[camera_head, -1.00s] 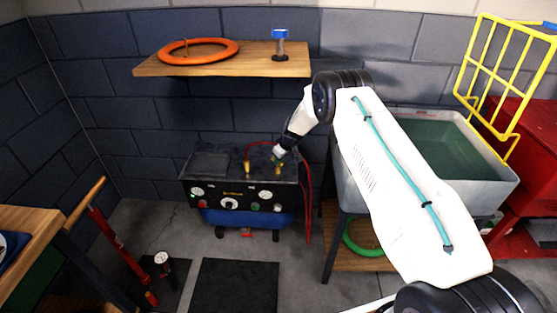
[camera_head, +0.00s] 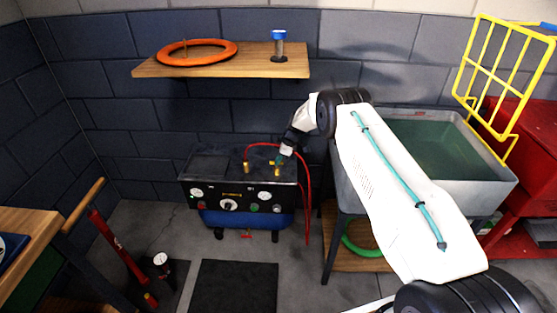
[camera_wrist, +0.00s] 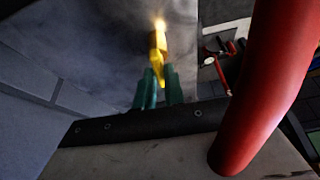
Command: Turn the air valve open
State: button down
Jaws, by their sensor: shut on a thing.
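The black compressor unit (camera_head: 240,205) stands on the floor against the wall, with gauges and a knob on its front. Two brass fittings rise from its top, a left one (camera_head: 246,167) with the red hose and a right one (camera_head: 277,171). My gripper (camera_head: 280,160) is at the right fitting. In the wrist view, my gripper's green fingers (camera_wrist: 158,88) are shut on a yellow piece (camera_wrist: 160,62), which looks like the air valve's lever. How far the valve is turned cannot be told.
The red hose (camera_head: 308,205) arcs over the unit and hangs down its right side; a thick red tube (camera_wrist: 262,85) fills the wrist view's right. A grey water tank (camera_head: 350,180) stands close on the right. A wooden shelf (camera_head: 225,68) is above.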

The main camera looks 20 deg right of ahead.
jog(key=shift+d, duration=0.1)
dwell(0.3)
jog(key=c, duration=1.5)
grip_release()
jog(key=v, duration=0.7)
jog(key=shift+d+r, duration=0.1)
jog(key=shift+r, duration=0.3)
